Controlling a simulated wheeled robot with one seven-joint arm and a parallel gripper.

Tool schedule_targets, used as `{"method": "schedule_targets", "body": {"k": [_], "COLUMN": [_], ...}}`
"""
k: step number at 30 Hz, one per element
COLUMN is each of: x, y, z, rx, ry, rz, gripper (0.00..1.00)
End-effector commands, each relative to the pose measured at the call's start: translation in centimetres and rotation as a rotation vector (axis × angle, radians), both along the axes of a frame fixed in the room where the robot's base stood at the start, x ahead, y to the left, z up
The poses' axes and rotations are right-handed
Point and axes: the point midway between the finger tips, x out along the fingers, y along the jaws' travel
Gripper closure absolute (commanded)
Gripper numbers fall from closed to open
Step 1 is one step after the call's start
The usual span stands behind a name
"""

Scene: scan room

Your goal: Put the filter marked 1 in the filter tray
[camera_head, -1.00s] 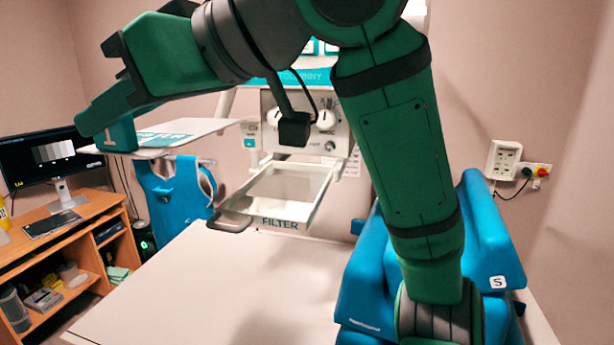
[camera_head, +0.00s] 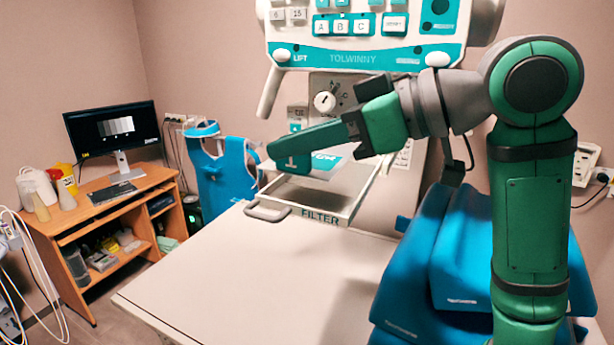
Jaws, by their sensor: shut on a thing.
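My gripper (camera_head: 283,150) reaches in from the right and is shut on the teal tab of the filter marked 1 (camera_head: 328,163). The filter is a flat pale plate with teal lettering, partly hidden by my gripper. The filter tray (camera_head: 322,217) is an open, pale frame pulled out of the machine, with FILTER on its front and a grey handle (camera_head: 267,213) at its left front corner. The filter shows over the tray's back part; I cannot tell whether it touches the tray.
The machine's control panel (camera_head: 366,55) stands above the tray. The pale table (camera_head: 250,275) below is clear at left and front. A wooden desk (camera_head: 100,215) with a monitor stands at far left.

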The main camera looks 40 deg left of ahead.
Motion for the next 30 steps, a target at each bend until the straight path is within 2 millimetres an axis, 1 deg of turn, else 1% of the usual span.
{"method": "schedule_targets", "body": {"k": [3,8,10,15,17,26,27,28,29,30], "x": [0.6,1.0,1.5,1.5,1.5,1.5,1.5,1.5,1.5,1.5], "y": [-0.3,-0.5,-0.8,-0.8,-0.8,-0.8,-0.8,-0.8,-0.8,-0.8], "z": [-1.0,-1.6,-2.1,-4.6,-5.1,-5.3,-5.3,-5.3,-5.3,-5.3], "rx": [0.000,0.000,0.000,0.000,0.001,0.000,0.000,0.000,0.000,0.000], "ry": [-0.001,0.000,0.000,0.001,-0.001,-0.001,-0.001,-0.001,-0.001,-0.001], "rz": [0.001,0.002,0.002,0.003,0.003,0.003,0.003,0.003,0.003,0.003], "gripper": [1.00,1.00,1.00,1.00,1.00,1.00,0.81,0.74,0.69,0.69]}}
